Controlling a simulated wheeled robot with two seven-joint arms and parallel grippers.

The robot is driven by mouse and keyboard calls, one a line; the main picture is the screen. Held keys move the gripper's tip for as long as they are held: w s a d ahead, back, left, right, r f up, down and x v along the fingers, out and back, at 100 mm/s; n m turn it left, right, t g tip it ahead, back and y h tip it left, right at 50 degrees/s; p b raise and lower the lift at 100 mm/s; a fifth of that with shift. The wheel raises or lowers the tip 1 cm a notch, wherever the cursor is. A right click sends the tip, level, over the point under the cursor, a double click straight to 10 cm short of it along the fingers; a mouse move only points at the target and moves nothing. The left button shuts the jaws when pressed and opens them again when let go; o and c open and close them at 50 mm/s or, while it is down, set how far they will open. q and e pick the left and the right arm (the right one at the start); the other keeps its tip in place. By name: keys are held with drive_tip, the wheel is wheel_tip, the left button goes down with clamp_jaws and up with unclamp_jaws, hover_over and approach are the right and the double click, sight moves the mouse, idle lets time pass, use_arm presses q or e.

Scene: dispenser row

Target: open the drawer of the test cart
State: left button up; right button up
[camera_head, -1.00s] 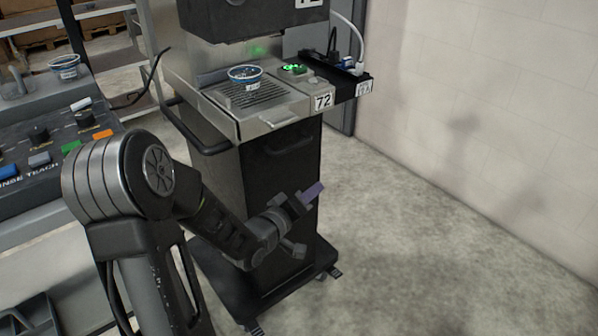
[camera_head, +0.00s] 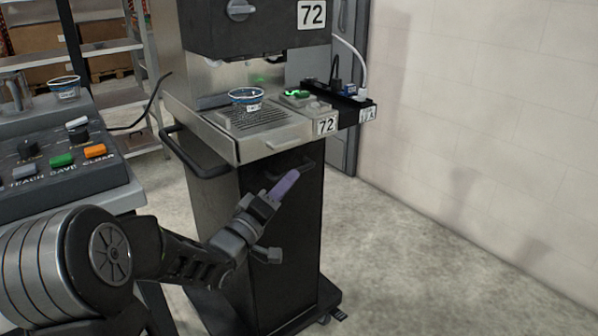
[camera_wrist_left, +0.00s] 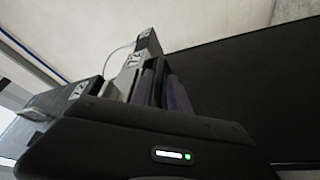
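The test cart (camera_head: 297,240) is a dark cabinet on a wheeled base, below a machine marked 72. Its dark front has a bar handle (camera_head: 309,166) near the top, partly hidden by my fingers. No gap shows around the front. My left gripper (camera_head: 285,186) has purple fingers pointing up toward this handle, with the tips close beside it. I cannot tell if they touch it. In the left wrist view the fingers (camera_wrist_left: 164,90) stand slightly apart, with a narrow dark gap between them. My right gripper is out of view.
A metal tray (camera_head: 228,148) with a blue-rimmed cup (camera_head: 246,97) sits on top of the cart. A side rail (camera_head: 205,172) sticks out left. A button console (camera_head: 60,165) stands at the left. The floor right of the cart is clear up to the wall.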

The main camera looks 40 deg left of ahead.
sight(299, 171)
use_arm(q)
drive_tip(key=x, duration=0.5)
drive_tip(key=shift+w, duration=0.1)
clamp_jaws()
idle(1.3)
